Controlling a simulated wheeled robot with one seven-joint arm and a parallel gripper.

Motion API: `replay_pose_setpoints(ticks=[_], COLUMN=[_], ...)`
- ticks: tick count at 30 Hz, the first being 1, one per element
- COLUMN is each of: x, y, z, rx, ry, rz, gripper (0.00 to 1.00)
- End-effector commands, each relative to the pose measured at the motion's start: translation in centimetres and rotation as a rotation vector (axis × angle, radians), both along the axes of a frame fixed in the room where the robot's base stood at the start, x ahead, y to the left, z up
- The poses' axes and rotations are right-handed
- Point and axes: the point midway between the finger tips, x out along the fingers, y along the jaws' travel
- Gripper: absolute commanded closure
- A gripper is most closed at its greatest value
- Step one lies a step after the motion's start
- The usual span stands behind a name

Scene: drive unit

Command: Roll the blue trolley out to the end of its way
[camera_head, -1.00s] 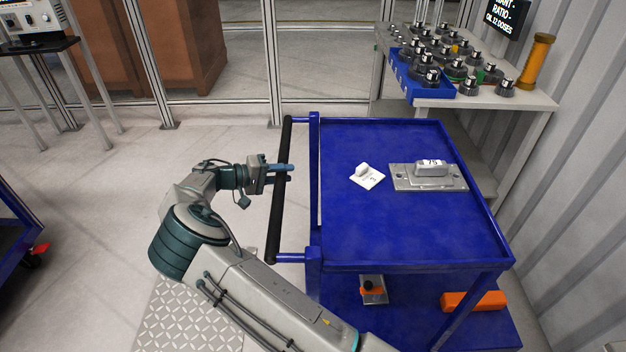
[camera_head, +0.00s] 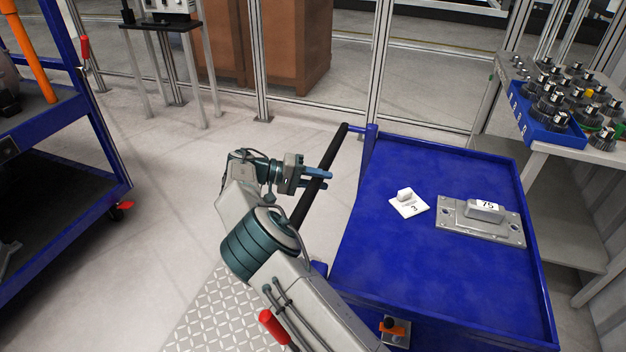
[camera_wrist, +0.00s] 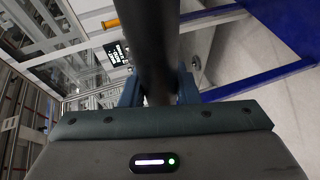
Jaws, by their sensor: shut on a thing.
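The blue trolley (camera_head: 400,270) stands at the right of the head view, with a flat blue top and a black push bar (camera_head: 325,168) along its left side. My gripper (camera_head: 318,177) is shut on the black bar, towards its far end. In the wrist view the dark bar (camera_wrist: 150,45) runs up between the two blue fingers (camera_wrist: 158,92). On the trolley top lie a white tag (camera_head: 409,207) with a small knob and a grey metal plate (camera_head: 452,218) bearing a block marked 75. The trolley's wheels are hidden.
A bench (camera_head: 545,160) with a blue bin and several dark knobbed parts stands right of the trolley. Another blue cart (camera_head: 95,140) stands at the left. A small table (camera_head: 160,22) and a glazed fence are behind. Open floor (camera_head: 150,235) lies left of my arm.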

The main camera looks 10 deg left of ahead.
Motion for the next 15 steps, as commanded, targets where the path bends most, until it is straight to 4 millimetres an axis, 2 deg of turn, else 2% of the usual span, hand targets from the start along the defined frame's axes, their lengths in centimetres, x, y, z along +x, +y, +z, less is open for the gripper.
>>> replay_pose_setpoints(ticks=[7, 8, 10, 15], x=[0.2, 0.2, 0.0, -0.1], y=[1.2, 1.4, 1.8, 2.1], z=[0.1, 0.1, 0.0, -0.2], rx=[-0.019, -0.02, -0.021, -0.024], ry=[-0.007, -0.008, -0.007, -0.006], rz=[0.006, 0.009, 0.012, 0.014], gripper=[1.0, 0.69, 0.5, 0.5])
